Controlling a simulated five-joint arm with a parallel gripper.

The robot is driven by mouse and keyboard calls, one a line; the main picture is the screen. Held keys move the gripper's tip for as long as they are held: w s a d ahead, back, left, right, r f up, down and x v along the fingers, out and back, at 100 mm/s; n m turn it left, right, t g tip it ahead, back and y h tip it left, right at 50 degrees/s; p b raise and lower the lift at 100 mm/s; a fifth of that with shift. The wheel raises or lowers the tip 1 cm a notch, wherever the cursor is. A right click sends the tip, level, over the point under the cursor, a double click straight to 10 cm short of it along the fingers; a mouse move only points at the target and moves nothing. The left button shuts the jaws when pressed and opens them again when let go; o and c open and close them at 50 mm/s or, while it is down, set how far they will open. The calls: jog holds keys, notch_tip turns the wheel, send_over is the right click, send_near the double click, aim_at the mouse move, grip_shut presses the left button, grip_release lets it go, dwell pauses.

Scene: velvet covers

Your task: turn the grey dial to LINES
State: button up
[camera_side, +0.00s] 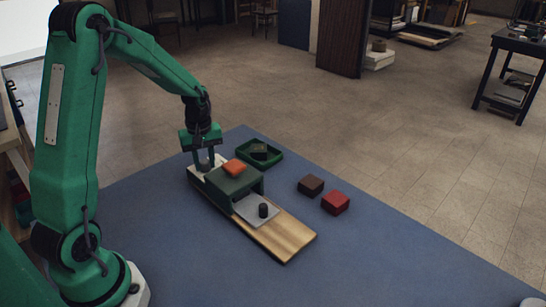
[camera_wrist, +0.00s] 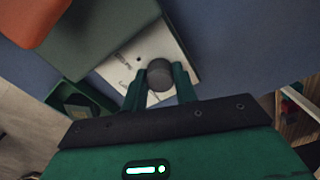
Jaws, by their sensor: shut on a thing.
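The grey dial (camera_wrist: 160,73) stands on a white plate (camera_wrist: 119,67) at the far end of a wooden board. My gripper (camera_wrist: 160,84) is shut on it, one green finger on each side. Small dark lettering is on the plate beside the dial, too blurred to read. I cannot tell which mark the dial points to. In the side view my gripper (camera_side: 204,164) reaches down at the board's far left end, next to a dark green cover box (camera_side: 232,184).
An orange block (camera_side: 234,167) lies on the box. A grey slide (camera_side: 250,212) with a black knob (camera_side: 263,210) sticks out over the wooden board (camera_side: 289,238). A green tray (camera_side: 276,159), a brown block (camera_side: 310,185) and a red block (camera_side: 335,203) lie to the right. The blue mat's front is clear.

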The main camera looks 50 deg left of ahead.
aim_at(204, 161)
jog(key=shift+r+n, duration=0.15)
jog(key=shift+n, duration=0.75)
jog(key=o, duration=1)
jog(key=shift+c, duration=0.2)
jog(key=shift+r, duration=3.85)
